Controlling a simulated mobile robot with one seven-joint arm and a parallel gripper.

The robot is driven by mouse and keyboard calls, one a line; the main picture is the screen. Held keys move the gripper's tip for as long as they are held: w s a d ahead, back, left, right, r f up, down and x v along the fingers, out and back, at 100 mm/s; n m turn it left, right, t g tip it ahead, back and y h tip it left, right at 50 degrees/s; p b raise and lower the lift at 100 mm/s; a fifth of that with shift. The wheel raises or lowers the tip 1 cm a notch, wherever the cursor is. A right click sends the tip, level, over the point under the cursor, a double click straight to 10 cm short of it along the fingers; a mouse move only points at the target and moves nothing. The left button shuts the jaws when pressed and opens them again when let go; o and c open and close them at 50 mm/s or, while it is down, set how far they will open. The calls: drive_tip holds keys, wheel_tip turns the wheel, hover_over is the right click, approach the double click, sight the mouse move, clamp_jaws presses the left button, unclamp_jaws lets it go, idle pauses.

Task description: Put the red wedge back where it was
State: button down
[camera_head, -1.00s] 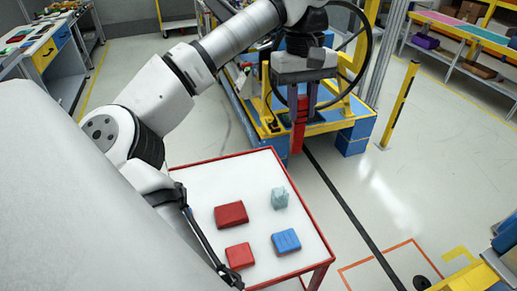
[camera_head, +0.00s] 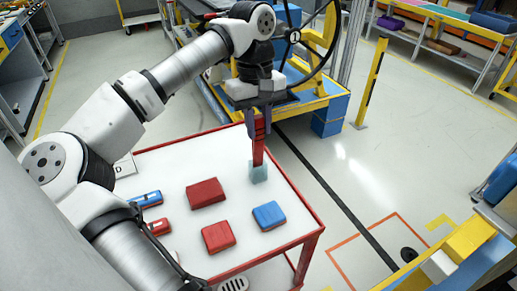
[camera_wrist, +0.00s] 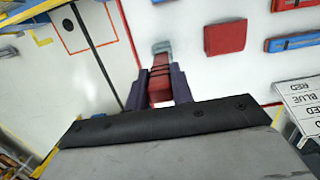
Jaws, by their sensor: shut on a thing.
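The red wedge (camera_head: 258,152) is a long, narrow red piece held upright by my gripper (camera_head: 257,132) over the white tabletop. My gripper is shut on its upper part, with dark fingers on both sides; it also shows in the wrist view (camera_wrist: 160,88). The wedge's lower end is at the top of a small pale teal block (camera_head: 258,174) near the table's far right edge. I cannot tell whether the wedge touches the block or is in it. In the wrist view the teal block (camera_wrist: 162,47) lies just beyond the wedge's end.
The red-rimmed white table (camera_head: 170,168) carries two red blocks (camera_head: 206,193) and a blue block (camera_head: 269,216). A blue bar (camera_head: 146,199) and a red bar (camera_head: 158,227) lie to the left. A lettered white card (camera_wrist: 302,103) is at the wrist view's right.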

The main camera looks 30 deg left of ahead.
sight(260, 153)
drive_tip(key=shift+f+b, duration=1.45)
drive_tip(key=shift+f, duration=0.75)
drive_tip(key=shift+f, duration=0.15)
drive_tip(key=c, duration=1.2)
unclamp_jaws()
drive_tip(key=r, duration=0.4)
drive_tip(key=a+r, duration=0.1)
drive_tip(key=r, duration=0.7)
drive_tip(key=shift+w+a+r, duration=0.15)
drive_tip(key=shift+w, duration=0.2)
